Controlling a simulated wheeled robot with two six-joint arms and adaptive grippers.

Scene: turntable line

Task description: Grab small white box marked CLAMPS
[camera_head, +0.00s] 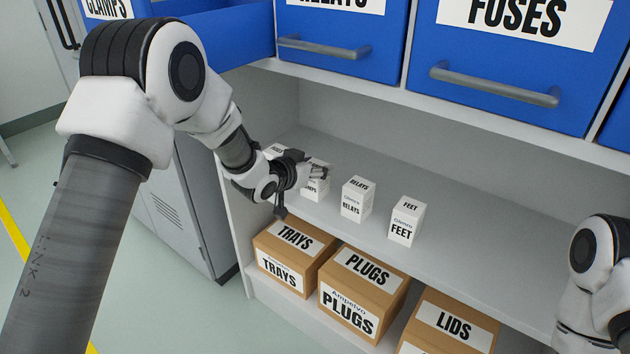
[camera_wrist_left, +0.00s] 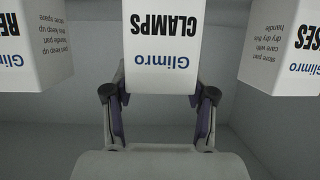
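The small white box marked CLAMPS (camera_head: 316,188) stands on the grey shelf, partly covered by my left gripper (camera_head: 311,173) in the head view. In the left wrist view the CLAMPS box (camera_wrist_left: 164,45) appears upside down, centred between the two fingers of my left gripper (camera_wrist_left: 159,95). The fingers are spread, one at each side of the box's width, with no clear grip on it. Of my right arm, only white links show at the right edge of the head view; its gripper is out of view.
White boxes marked RELAYS (camera_head: 357,200) and FEET (camera_head: 406,222) stand to the right on the shelf (camera_head: 480,245). A FUSES box (camera_wrist_left: 285,45) stands on the other side. Blue bins (camera_head: 520,65) hang above; TRAYS (camera_head: 290,258), PLUGS (camera_head: 362,290) and LIDS (camera_head: 450,325) cartons sit below.

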